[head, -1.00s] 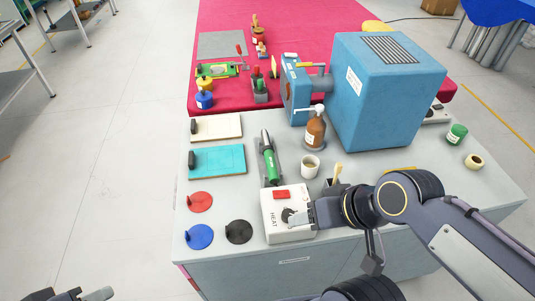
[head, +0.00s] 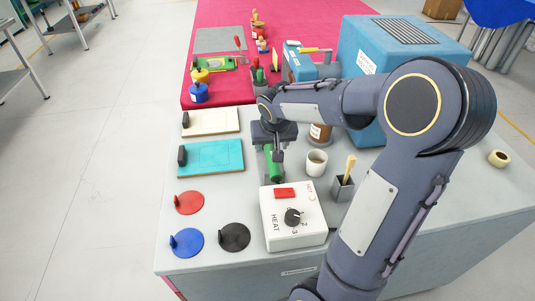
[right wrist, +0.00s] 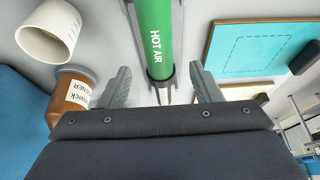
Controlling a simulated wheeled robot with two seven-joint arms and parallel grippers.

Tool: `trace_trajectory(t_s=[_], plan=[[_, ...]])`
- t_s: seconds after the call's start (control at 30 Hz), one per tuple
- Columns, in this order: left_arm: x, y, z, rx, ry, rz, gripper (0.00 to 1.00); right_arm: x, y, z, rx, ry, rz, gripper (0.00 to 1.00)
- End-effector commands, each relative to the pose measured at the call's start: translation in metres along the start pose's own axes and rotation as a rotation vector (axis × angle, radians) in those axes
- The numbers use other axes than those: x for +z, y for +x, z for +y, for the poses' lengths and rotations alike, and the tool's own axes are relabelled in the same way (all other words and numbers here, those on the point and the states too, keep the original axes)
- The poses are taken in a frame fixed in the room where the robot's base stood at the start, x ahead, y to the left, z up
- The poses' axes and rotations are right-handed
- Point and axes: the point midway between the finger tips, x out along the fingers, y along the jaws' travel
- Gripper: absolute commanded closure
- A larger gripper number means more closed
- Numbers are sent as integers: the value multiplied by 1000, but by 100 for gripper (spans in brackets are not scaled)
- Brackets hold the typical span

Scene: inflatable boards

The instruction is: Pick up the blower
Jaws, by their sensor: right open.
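The blower, a green tube marked HOT AIR, lies on the grey bench behind the heat control box; its green body (head: 274,166) shows below my right gripper (head: 269,152), which hides its far part. In the right wrist view the blower (right wrist: 155,35) runs between the two grey fingers of the open right gripper (right wrist: 160,88), with a gap on each side. The gripper is above the blower, and I see no finger closed on it. My left gripper is not in view.
The white heat box (head: 292,229) stands at the blower's near end. A white cup (head: 316,163) and a brush holder (head: 342,188) stand to the right, a brown bottle (head: 320,132) behind. A turquoise board (head: 213,158) lies left. Red, blue and black discs lie front left.

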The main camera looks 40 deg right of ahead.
Motion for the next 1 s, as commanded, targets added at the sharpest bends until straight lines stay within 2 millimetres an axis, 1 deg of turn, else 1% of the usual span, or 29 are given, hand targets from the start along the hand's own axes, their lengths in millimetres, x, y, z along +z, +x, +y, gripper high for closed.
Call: trace_trajectory(t_s=[0.1,0.2,0.27,0.37,0.57,0.67,0.93,1.0], plan=[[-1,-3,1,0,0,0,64,-2,19,1,3,-1,-6,42],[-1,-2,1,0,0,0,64,-2,34,1,2,0,-4,42],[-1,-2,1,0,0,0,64,-2,40,1,1,0,-4,42],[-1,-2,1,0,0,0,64,-3,44,0,-1,0,-1,42],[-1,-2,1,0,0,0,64,-3,44,0,-1,0,0,42],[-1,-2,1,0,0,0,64,-3,44,0,-1,0,0,54],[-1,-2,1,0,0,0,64,-2,44,0,-1,-1,0,89],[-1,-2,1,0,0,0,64,-3,44,0,-2,-1,2,90]])
